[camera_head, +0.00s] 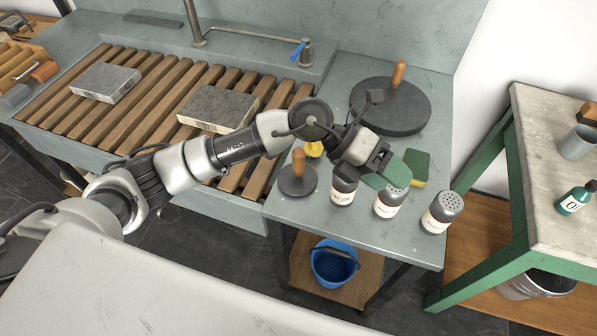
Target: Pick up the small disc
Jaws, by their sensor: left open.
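The small disc (298,183) is a dark round plate with an upright wooden knob. It lies flat near the front left of the grey bench top (345,232). My right gripper is out of view.
Several labelled shaker jars (442,212) stand along the bench front, right of the small disc. A large dark disc (412,112) with a wooden knob lies behind. A green and yellow sponge (419,166) is at right. Stone slabs (106,82) rest on the slatted rack (150,92).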

